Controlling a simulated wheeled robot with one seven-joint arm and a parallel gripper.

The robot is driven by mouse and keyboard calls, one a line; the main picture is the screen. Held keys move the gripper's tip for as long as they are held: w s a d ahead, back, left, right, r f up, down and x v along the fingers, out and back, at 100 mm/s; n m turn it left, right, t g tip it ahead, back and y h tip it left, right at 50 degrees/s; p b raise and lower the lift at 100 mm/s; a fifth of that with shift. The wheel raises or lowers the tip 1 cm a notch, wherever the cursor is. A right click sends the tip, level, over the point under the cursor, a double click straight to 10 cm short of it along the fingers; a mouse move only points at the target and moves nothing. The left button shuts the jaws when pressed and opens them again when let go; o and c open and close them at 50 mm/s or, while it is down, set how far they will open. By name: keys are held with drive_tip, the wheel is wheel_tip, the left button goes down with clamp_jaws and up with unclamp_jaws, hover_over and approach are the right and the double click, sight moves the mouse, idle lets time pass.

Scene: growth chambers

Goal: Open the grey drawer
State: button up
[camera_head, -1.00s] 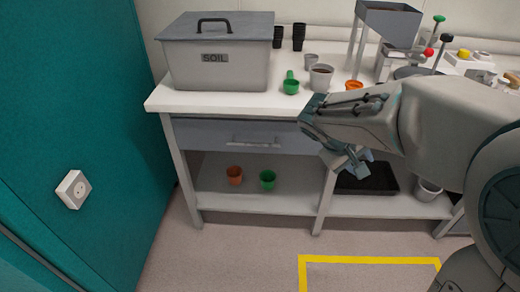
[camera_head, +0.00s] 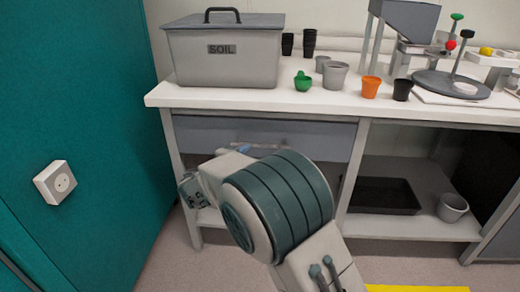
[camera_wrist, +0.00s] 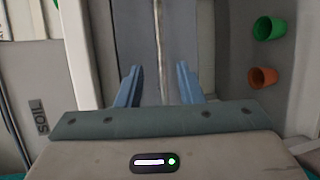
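The grey drawer (camera_head: 196,134) is under the left part of the white worktop and looks shut, its front flush with the frame. In the head view my arm covers the middle and lower part of it, and most of my gripper and the handle are hidden. In the wrist view the drawer front (camera_wrist: 208,45) stands turned on its side. Its pale handle (camera_wrist: 157,25) runs up the picture. My gripper (camera_wrist: 159,76) is open, with one blue finger on each side of the handle. I cannot tell whether the fingers touch it.
A grey soil box (camera_head: 222,66) stands on the worktop (camera_head: 250,97) above the drawer. Several pots stand to its right, one an orange pot (camera_head: 370,87). A black tray (camera_head: 385,196) lies on the lower shelf. A teal wall (camera_head: 80,110) is at the left.

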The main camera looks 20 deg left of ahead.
sight(260, 146)
drive_tip(key=b+x, duration=0.1)
drive_tip(key=x, duration=0.9)
drive_tip(key=shift+w+d+f, duration=0.1)
drive_tip(key=shift+w+f, duration=0.05)
drive_tip(key=shift+w, duration=0.1)
clamp_jaws()
